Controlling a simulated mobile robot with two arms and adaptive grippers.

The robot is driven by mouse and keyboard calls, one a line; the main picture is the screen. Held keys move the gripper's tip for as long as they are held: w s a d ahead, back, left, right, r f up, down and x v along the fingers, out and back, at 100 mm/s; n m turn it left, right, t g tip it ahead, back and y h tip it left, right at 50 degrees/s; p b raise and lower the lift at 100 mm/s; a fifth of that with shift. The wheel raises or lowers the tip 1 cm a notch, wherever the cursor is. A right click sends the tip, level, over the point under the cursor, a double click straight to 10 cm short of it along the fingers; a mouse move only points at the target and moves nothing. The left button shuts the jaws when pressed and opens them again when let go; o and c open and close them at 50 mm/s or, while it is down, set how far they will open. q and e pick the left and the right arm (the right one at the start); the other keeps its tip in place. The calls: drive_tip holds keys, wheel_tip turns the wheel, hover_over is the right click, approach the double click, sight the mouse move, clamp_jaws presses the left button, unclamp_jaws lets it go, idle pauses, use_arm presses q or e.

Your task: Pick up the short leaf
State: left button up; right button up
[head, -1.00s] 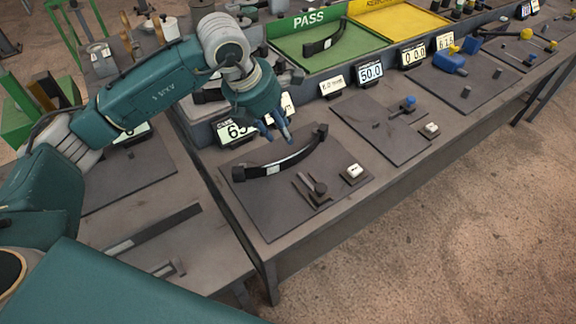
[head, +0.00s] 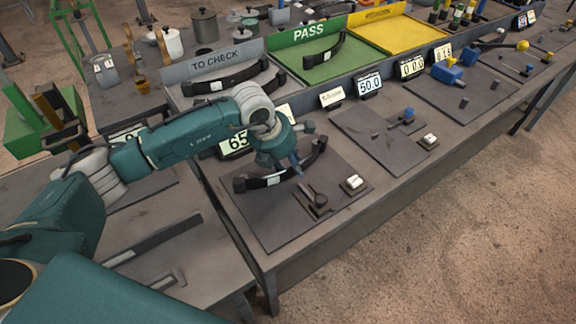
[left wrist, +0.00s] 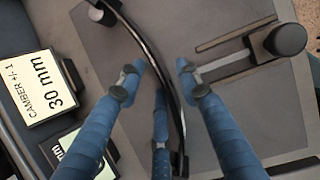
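A black curved leaf with a white label (head: 274,181) lies on the dark mat of the near bench. It also shows in the left wrist view (left wrist: 146,42), running from top to bottom. My left gripper (head: 297,165) is over the leaf's middle, fingers pointing down. In the left wrist view its blue fingers (left wrist: 158,78) are spread on both sides of the leaf, with a gap to it. Other black leaves lie in the TO CHECK tray (head: 225,78) and the PASS tray (head: 322,52). I cannot tell from length which is the short one. My right gripper is out of view.
A dark post fixture (head: 319,200) and a white-topped block (head: 354,182) stand beside the leaf. A 65 display (head: 236,143) stands behind the mat. A camber sign (left wrist: 42,88) is close left in the wrist view. The yellow tray (head: 390,35) looks empty.

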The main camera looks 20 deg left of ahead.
use_arm(q)
drive_tip(key=shift+f, duration=0.15)
clamp_jaws()
drive_tip(key=shift+w+r, duration=0.2)
